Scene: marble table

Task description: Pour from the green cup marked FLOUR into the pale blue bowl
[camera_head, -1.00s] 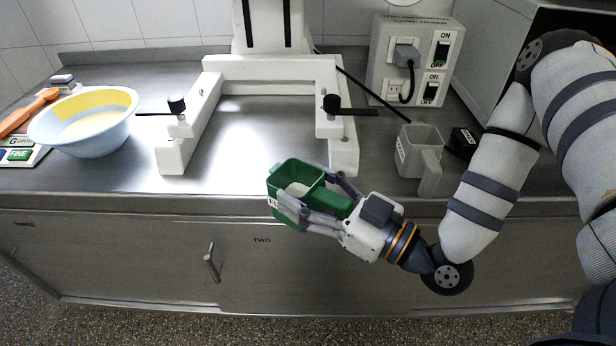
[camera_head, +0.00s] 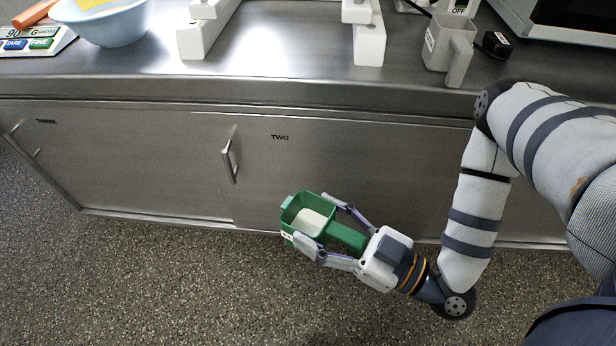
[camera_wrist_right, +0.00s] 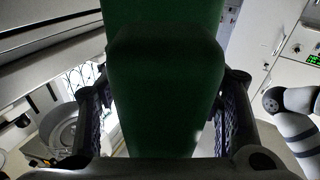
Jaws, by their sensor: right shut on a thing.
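The green cup (camera_head: 294,212) is in my right gripper (camera_head: 325,227), in front of the cabinet and below the counter top in the head view. It is roughly upright, with white contents visible inside. The fingers are shut on it at its handle side. Its green handle (camera_wrist_right: 165,90) fills the middle of the right wrist view between the fingers. The pale blue bowl (camera_head: 118,26) stands on the counter at the top left, cut by the picture's edge, with yellow inside. My left gripper is not in view.
A scale (camera_head: 30,42) stands beside the bowl, with an orange utensil (camera_head: 35,12) near it. White stand legs (camera_head: 368,42) and a grey cup (camera_head: 447,48) are on the counter. The counter edge (camera_head: 250,92) and cabinet doors (camera_head: 130,160) lie behind my gripper.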

